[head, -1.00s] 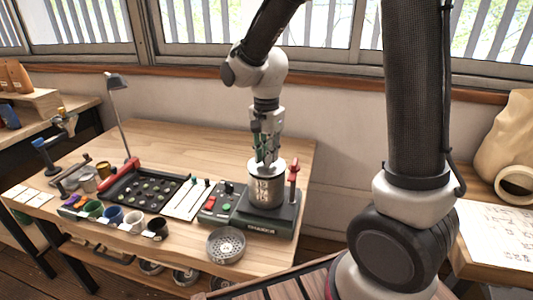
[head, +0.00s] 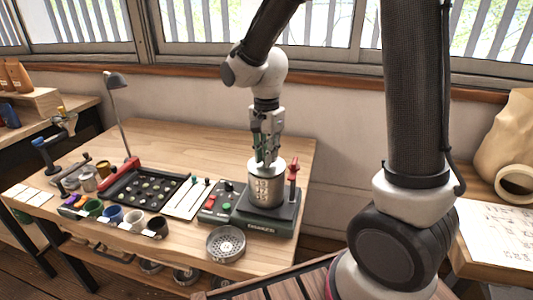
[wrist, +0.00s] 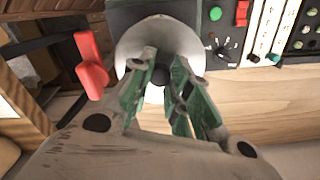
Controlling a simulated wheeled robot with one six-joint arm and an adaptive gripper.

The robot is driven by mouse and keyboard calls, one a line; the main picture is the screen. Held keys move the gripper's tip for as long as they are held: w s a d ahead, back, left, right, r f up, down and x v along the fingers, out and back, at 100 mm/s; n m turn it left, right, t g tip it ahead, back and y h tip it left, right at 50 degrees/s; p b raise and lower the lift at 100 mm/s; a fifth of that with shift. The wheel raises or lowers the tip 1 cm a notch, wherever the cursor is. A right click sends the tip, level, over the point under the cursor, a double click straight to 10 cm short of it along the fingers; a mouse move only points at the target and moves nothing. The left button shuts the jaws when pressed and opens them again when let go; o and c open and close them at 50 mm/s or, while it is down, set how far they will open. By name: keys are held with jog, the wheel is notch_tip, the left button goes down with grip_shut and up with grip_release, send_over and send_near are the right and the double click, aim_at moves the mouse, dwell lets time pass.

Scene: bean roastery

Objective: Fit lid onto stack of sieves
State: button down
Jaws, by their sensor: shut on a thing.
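A stack of silver metal sieves (head: 265,188) stands upright on the dark green shaker base (head: 262,220) at the table's right end. The round pale metal lid (wrist: 132,40) shows under my fingers in the wrist view. My gripper (head: 266,160) points straight down over the top of the stack and is shut on the lid's small knob, partly hidden between the green fingers. The lid is at the top of the stack in the head view; I cannot tell whether it is fully seated.
A red clamp handle (head: 293,170) rises close to the right of the stack; it also shows in the wrist view (wrist: 91,65). A loose perforated sieve (head: 226,243) lies at the front edge. A control box (head: 216,203), bean tray (head: 145,190) and several cups lie left. The back of the table is clear.

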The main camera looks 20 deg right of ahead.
jog(key=shift+f, duration=0.45)
jog(key=c, duration=1.6)
grip_release()
notch_tip(320, 180, up, 11)
